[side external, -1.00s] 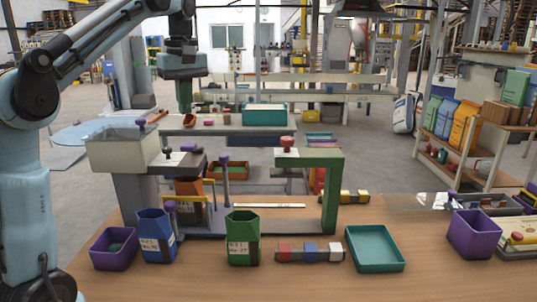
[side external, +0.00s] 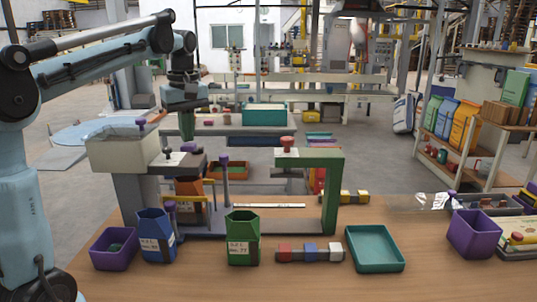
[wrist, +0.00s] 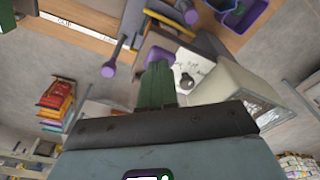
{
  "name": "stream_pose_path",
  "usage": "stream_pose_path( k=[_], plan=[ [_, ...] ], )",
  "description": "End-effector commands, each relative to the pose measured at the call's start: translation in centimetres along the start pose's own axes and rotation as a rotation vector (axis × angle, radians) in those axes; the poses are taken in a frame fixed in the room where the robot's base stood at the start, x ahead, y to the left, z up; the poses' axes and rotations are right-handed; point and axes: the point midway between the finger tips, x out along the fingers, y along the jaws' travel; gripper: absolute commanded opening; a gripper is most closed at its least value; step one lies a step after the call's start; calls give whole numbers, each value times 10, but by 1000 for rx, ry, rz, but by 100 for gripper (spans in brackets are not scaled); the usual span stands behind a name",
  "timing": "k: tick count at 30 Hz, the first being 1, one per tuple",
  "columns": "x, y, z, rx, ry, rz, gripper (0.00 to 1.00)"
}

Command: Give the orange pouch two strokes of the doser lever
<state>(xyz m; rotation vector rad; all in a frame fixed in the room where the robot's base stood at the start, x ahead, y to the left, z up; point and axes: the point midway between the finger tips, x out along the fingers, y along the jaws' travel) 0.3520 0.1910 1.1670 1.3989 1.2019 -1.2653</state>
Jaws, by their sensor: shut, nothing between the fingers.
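The orange pouch (side external: 192,205) stands under the doser head (side external: 180,161), on the filler's base. It is partly hidden by the posts and the blue pouch in front. A pale hopper (side external: 125,153) stands left of the doser head. Purple-tipped posts (side external: 224,160) rise near the pouch, and a purple knob (side external: 140,122) shows above the hopper. My gripper (side external: 187,138) is shut and empty, pointing down above the doser head. In the wrist view its green fingers (wrist: 157,85) end at a purple knob (wrist: 158,57); I cannot tell whether they touch.
A blue pouch (side external: 155,238), a green pouch (side external: 242,240), a purple bin (side external: 114,262) and a teal tray (side external: 375,265) stand along the table front. A green arch (side external: 332,190) stands right of the doser. Another purple bin (side external: 473,238) is farther right.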

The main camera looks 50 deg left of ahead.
Motion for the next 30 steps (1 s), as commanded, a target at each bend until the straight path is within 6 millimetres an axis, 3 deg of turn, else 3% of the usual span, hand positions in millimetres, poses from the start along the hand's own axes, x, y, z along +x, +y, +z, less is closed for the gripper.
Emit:
stream_pose_path(
  k=[13,23,30],
  plan=[
    [4,0,0,0,0,0,0],
    [36,0,3,-1,2,1,0],
    [33,1,5,1,2,2,0]
  ],
)
